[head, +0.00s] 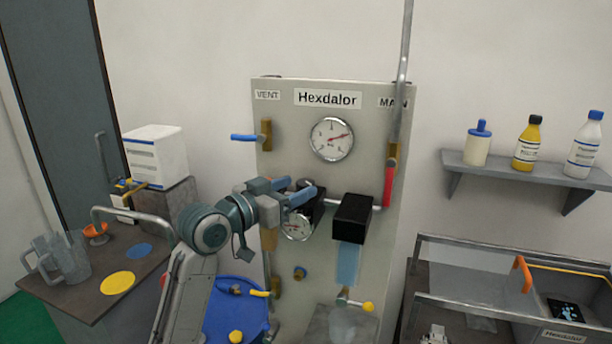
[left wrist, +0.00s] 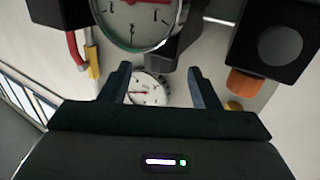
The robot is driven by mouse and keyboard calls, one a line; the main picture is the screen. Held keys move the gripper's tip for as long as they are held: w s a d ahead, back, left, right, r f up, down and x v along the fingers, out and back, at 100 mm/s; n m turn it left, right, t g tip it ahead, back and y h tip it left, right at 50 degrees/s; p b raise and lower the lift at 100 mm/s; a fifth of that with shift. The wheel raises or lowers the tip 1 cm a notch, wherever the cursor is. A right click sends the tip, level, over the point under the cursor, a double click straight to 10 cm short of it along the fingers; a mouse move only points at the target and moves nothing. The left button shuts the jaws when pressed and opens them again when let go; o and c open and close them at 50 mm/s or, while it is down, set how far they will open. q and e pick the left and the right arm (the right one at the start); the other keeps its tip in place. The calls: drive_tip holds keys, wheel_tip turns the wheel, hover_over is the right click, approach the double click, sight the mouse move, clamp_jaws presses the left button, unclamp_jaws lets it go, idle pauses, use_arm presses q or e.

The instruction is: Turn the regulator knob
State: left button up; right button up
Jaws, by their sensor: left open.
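My left gripper (head: 288,191) is open in front of the grey panel, at the dark regulator body (head: 314,209). In the left wrist view its two fingers (left wrist: 165,88) stand apart with nothing gripped between them. Beyond the gap I see a small white gauge (left wrist: 150,90). A larger gauge (left wrist: 138,18) fills the top of that view, with a dark body (left wrist: 181,48) beside it. The regulator knob cannot be told apart clearly; the gripper and arm cover part of that area in the head view. A lower gauge (head: 297,227) is partly hidden below the gripper.
The panel (head: 284,95) carries a large gauge (head: 331,139), a blue-handled valve (head: 246,137), a red handle (head: 389,186) and a black box (head: 352,218). A blue container (head: 236,310) stands below. A shelf (head: 530,172) with bottles is at right, a side table (head: 70,290) at left.

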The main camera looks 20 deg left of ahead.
sight(301, 184)
use_arm(q)
drive_tip(key=p+x, duration=0.1)
drive_tip(key=x, duration=0.2)
drive_tip(key=shift+w+r, duration=0.1)
drive_tip(key=shift+w, duration=0.05)
drive_tip(key=shift+w+d, duration=0.2)
drive_tip(key=shift+w, duration=0.1)
